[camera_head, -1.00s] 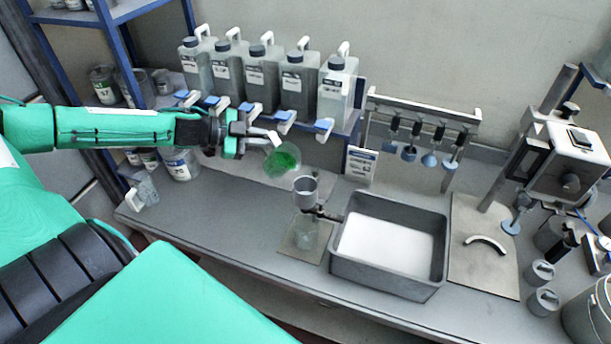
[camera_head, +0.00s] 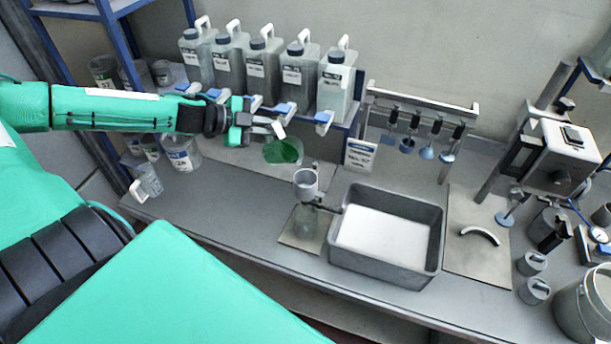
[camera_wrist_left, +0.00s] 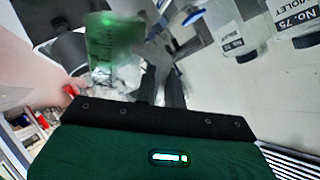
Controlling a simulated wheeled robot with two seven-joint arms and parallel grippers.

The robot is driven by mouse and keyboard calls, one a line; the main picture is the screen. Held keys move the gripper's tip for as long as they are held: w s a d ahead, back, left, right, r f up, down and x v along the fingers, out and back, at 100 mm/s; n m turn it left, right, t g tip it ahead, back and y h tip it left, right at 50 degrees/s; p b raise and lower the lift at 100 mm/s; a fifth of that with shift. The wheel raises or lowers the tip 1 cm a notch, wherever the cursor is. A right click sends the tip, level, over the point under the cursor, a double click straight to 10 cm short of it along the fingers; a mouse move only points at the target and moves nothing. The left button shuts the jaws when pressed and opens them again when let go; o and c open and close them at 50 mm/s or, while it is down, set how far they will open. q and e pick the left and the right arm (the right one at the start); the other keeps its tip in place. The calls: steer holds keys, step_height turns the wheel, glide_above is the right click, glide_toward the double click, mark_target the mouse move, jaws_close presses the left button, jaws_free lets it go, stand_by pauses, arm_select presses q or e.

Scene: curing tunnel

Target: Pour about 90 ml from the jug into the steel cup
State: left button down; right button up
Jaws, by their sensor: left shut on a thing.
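The jug (camera_head: 283,152) is clear with a white handle and holds green liquid. My left gripper (camera_head: 264,126) is shut on its handle and holds it above the bench. The jug looks tilted; I see no stream leaving it. In the left wrist view, the blurred green jug (camera_wrist_left: 112,48) shows beyond the gripper. The steel cup (camera_head: 306,184) is in a stand's arm, below and slightly right of the jug, apart from it. The cup's inside is too small to read. My right gripper is out of view.
Several grey bottles (camera_head: 263,66) stand on a rack behind the jug. A grey tray (camera_head: 385,269) is right of the cup. Another clear jug (camera_head: 148,180) and a white tub (camera_head: 181,153) are at left.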

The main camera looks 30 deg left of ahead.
mark_target(274, 123)
arm_select(q)
steer(key=shift+s+d+r+m+y+p, duration=0.1)
steer(key=shift+d+r+m+y+p, duration=0.15)
steer(key=shift+r+p, duration=0.15)
steer(key=shift+d+r+m+y+p, duration=0.15)
steer(key=shift+r+m+y+p, duration=0.15)
steer(key=shift+r, duration=0.2)
stand_by(0.4)
steer(key=shift+s+d+r+m+y, duration=0.1)
steer(key=shift+d+r+m+y, duration=0.35)
steer(key=shift+r, duration=0.2)
stand_by(0.4)
steer(key=shift+s+d+r, duration=0.1)
steer(key=shift+d, duration=0.35)
stand_by(0.4)
steer(key=shift+d+r+m+y, duration=0.3)
steer(key=shift+d+r+y, duration=0.1)
stand_by(0.5)
steer(key=shift+s+d+r+m+y+b, duration=0.25)
steer(key=shift+d+r+y, duration=0.1)
steer(key=shift+d, duration=0.3)
steer(key=shift+s+d+r+m+y+b, duration=0.2)
steer(key=shift+d+r+m+y+b, duration=0.1)
steer(key=shift+d, duration=0.35)
stand_by(2.2)
